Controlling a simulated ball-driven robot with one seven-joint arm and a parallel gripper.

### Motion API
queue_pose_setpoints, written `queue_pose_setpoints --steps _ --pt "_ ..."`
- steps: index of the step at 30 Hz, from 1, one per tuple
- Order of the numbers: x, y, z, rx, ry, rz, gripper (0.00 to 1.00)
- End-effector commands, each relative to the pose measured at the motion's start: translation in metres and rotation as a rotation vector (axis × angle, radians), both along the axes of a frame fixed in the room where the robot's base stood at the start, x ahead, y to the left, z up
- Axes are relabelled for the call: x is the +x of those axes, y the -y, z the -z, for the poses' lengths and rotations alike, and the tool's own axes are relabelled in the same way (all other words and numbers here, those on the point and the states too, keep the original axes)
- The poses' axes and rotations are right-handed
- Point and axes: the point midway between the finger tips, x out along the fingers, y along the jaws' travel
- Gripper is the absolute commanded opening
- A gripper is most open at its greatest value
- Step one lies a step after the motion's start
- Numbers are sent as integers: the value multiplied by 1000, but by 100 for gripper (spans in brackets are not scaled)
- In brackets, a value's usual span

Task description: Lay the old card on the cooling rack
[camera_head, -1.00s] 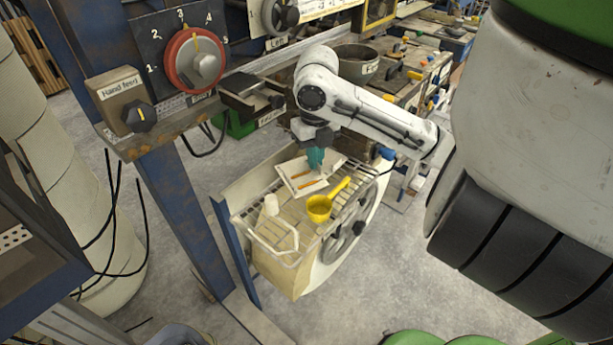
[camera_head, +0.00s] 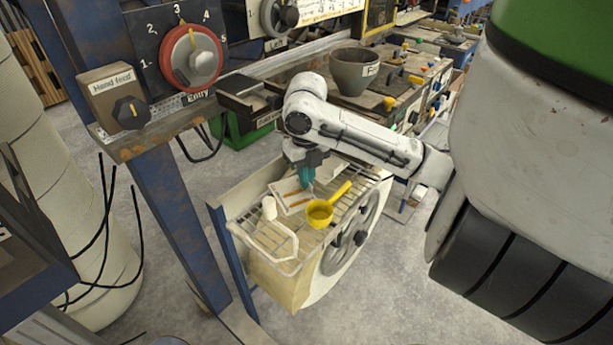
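The old card (camera_head: 284,187), a pale sheet with orange streaks, is over the far left part of the wire cooling rack (camera_head: 281,252). My gripper (camera_head: 307,180), with teal fingers pointing down, is at the card's right edge and appears shut on it. The fingertips are small and partly merge with the card. The card lies nearly flat, at or just above the wires; I cannot tell whether it touches them.
A yellow ladle (camera_head: 320,213) lies on the rack close to the card, with a white cup-like piece (camera_head: 269,207) to its left. A handwheel (camera_head: 364,217) is on the rack's right side. A grey pot (camera_head: 354,72) stands on the bench behind my arm.

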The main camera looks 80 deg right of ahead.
Motion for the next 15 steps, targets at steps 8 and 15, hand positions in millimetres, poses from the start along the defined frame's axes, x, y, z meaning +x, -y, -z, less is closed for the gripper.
queue_pose_setpoints --steps 8,15 --pt "0 0 0 0 0 0 27" --pt "0 0 0 0 0 0 29"
